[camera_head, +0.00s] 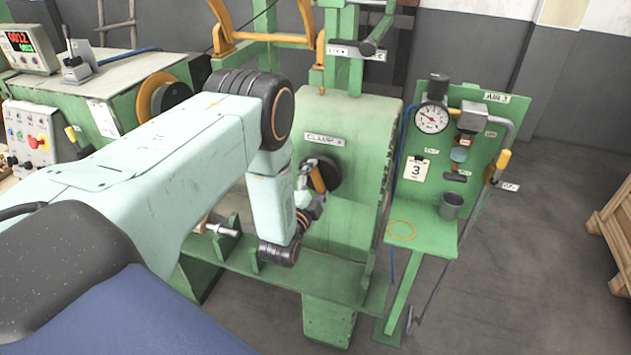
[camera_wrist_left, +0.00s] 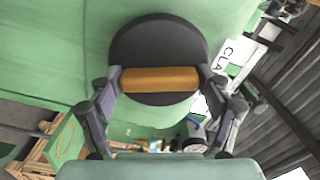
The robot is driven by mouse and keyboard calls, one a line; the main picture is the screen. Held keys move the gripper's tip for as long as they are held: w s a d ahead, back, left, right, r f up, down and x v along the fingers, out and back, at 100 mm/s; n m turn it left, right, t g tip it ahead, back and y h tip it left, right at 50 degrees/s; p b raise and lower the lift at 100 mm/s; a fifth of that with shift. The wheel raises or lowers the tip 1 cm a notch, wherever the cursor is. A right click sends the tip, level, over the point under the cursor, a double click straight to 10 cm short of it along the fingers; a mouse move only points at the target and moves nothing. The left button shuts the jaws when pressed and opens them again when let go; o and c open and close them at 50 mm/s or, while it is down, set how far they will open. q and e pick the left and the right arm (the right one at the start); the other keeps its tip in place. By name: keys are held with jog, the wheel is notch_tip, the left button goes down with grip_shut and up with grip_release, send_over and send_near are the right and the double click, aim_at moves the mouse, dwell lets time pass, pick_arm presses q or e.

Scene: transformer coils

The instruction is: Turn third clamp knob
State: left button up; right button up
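The clamp knob is a round black disc (camera_head: 333,172) with an orange bar handle across it, on the front of a green machine housing under a label (camera_head: 324,140) that reads CLAMP. My left gripper (camera_head: 309,184) is at the knob. In the left wrist view, the orange bar (camera_wrist_left: 160,80) lies across the picture in front of the black disc (camera_wrist_left: 158,38). The fingers of my left gripper (camera_wrist_left: 161,82) are at the two ends of the bar and appear to touch both. My right gripper is not in view.
A control box (camera_head: 30,137) is at left. A wooden crate (camera_head: 612,235) stands far right. Floor between is clear.

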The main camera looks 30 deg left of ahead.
pick_arm(q)
jog(key=o, duration=0.4)
jog(key=shift+w+a, duration=0.1)
jog(key=shift+w, duration=0.45)
jog(key=shift+s, duration=0.45)
jog(key=v, duration=1.1)
jog(key=shift+s+d, duration=0.25)
jog(key=shift+s+r, duration=0.1)
jog(key=shift+s, duration=0.1)
jog(key=x, duration=1.2)
jog(key=shift+w+a, duration=0.1)
jog(key=shift+w, duration=0.2)
jog(key=shift+s, duration=0.15)
